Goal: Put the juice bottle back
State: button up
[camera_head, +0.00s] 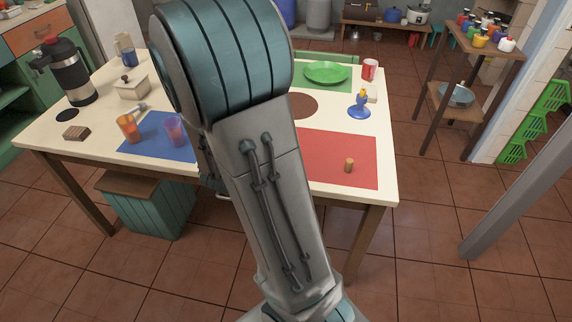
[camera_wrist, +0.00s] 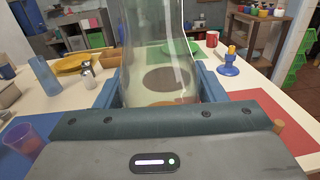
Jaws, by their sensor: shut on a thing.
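A clear, see-through glass bottle (camera_wrist: 155,45) stands large in the middle of the wrist view, its top cut off by the frame edge. My gripper (camera_wrist: 160,90) is shut on it, with a blue finger on each side of the bottle. Through the glass I see a brown round mat and part of a green mat; an orange-brown patch shows at the bottle's bottom. In the head view my arm hides the gripper and the bottle. I cannot tell whether the bottle touches the table.
The cream table (camera_head: 345,208) holds a red mat (camera_head: 330,150) with a small cork (camera_head: 349,165), a blue mat (camera_head: 160,143) with two cups, a brown round mat (camera_head: 303,106), and a green plate (camera_head: 326,72). A blue stand (camera_head: 359,108) and red mug (camera_head: 369,70) are at right.

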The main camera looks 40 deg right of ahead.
jog(key=s+d+m+g+h+b, duration=0.2)
jog(key=s+d+m+g+h, duration=0.15)
jog(key=s+d+g, duration=0.4)
jog(key=w+d+f+t, duration=0.1)
jog(key=w+d+f, duration=0.3)
jog(key=w+f, duration=0.4)
jog(key=shift+w+f+m+y+p, duration=0.35)
jog(key=shift+w+f, duration=0.05)
jog(key=shift+f, duration=1.15)
jog(key=shift+t, duration=0.25)
jog(key=shift+f, duration=0.2)
jog(key=o, duration=1.2)
jog(key=shift+o, duration=0.2)
